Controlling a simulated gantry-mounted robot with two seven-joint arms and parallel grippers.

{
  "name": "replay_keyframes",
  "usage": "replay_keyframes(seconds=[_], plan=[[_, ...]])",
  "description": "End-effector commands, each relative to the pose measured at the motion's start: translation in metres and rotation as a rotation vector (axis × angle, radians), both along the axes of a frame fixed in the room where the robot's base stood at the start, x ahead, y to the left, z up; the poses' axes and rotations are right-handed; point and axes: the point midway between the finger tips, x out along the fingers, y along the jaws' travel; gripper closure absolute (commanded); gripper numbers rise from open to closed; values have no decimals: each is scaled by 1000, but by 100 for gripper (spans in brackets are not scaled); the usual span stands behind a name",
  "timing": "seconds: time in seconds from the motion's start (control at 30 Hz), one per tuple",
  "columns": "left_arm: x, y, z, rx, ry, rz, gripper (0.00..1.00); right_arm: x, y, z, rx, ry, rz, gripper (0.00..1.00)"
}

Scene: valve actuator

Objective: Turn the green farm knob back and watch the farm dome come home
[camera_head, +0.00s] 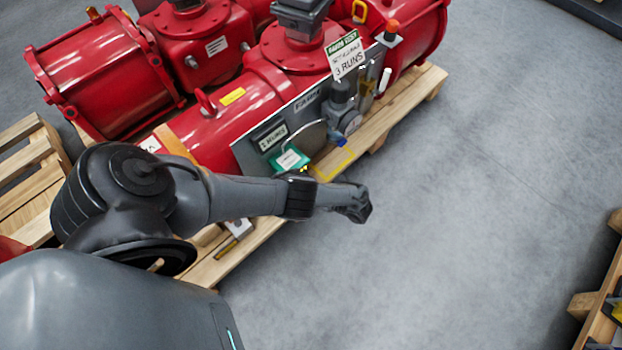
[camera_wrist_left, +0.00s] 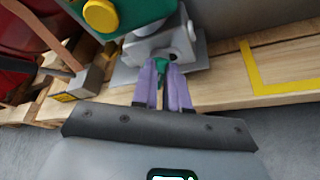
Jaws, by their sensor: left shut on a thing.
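The green knob (camera_wrist_left: 161,67) shows in the left wrist view as a small green piece, on the front of a grey block (camera_wrist_left: 150,48). My left gripper (camera_wrist_left: 163,82) is shut on it, with a purple-grey finger on each side. The fingers cover much of the knob, so its turn angle is hard to read. In the head view my left arm reaches in from the left, and its fingers and the knob cannot be made out. The panel marked FARM (camera_head: 306,99) stands on the red actuator's front. I cannot make out the farm dome for certain. My right gripper is not in view.
A green box (camera_head: 288,160) with a white label sits by the panel; it also shows above the knob with a yellow button (camera_wrist_left: 101,15). A card reading "3 RUNS" (camera_head: 346,57) stands on top. Red actuators (camera_head: 110,75) fill the back. Grey floor (camera_head: 480,180) lies clear at right.

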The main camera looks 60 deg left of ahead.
Motion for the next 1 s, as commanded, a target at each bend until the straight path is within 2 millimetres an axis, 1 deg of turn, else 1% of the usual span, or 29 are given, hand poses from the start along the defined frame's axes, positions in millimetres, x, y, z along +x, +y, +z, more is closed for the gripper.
replay_keyframes(seconds=[0.13, 0.17, 0.3, 0.67, 0.83, 1.0], plan=[[0, 0, 0, 0, -1, 0, 100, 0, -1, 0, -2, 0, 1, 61], [0, 0, 0, 0, -1, 0, 82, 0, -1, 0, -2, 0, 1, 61], [0, 0, 0, 1, -2, 1, 61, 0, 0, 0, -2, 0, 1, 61], [2, -3, 1, 1, -2, 0, 61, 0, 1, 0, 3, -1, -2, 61], [10, -17, 6, 0, -3, -2, 61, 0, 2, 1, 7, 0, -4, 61], [25, -41, 15, -1, -3, -1, 61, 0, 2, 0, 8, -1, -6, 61]])
